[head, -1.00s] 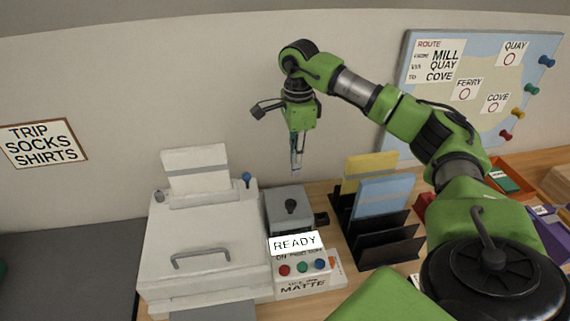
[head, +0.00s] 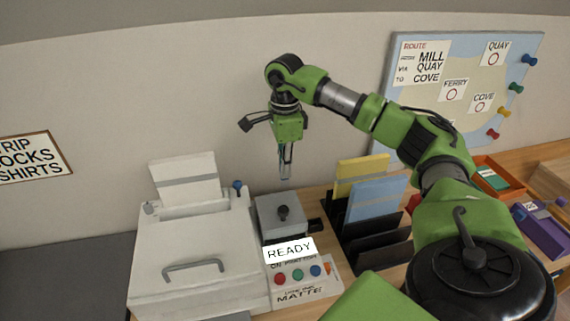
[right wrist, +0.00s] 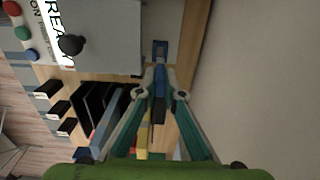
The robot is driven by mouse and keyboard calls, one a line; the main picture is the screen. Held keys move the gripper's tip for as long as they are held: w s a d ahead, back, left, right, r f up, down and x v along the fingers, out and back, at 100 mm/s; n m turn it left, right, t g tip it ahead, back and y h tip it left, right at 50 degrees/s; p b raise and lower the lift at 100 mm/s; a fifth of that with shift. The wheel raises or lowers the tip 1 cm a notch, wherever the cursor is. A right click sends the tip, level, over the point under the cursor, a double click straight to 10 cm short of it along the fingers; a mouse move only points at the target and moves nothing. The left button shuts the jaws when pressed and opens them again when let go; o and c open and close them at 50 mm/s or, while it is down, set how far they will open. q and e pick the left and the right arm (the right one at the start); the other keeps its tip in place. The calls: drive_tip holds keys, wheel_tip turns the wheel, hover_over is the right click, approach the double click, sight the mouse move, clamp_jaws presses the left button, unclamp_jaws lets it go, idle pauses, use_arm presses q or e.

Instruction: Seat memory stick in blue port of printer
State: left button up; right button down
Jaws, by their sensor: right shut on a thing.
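The white printer (head: 180,255) stands on the desk at the left in the head view. Beside it are a READY panel with coloured buttons (head: 297,278) and a grey box with a black knob (head: 278,215). My right gripper (head: 285,172) points down, high above and behind the grey box. It is shut on the memory stick (right wrist: 159,80), a slim blue piece that points away from the wrist in the right wrist view. I cannot make out the blue port clearly. My left gripper is out of view.
A black file rack (head: 385,246) with yellow and blue folders stands right of the grey box. An orange tray (head: 498,178) and a purple box (head: 541,232) lie at the far right. The wall is close behind.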

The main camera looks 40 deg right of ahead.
sight(285, 185)
drive_tip(key=shift+f+b, duration=1.05)
drive_tip(key=shift+f, duration=1.1)
use_arm(q)
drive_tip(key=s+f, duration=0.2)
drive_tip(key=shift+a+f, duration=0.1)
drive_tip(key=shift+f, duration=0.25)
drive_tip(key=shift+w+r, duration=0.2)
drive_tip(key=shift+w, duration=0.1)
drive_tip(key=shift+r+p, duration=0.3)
drive_tip(key=shift+p, duration=0.2)
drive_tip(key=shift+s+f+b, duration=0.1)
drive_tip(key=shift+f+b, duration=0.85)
use_arm(e)
drive_tip(key=shift+f, duration=1.7)
drive_tip(key=c, duration=2.2)
unclamp_jaws()
drive_tip(key=shift+o, duration=0.6)
drive_tip(key=shift+w+f, duration=0.1)
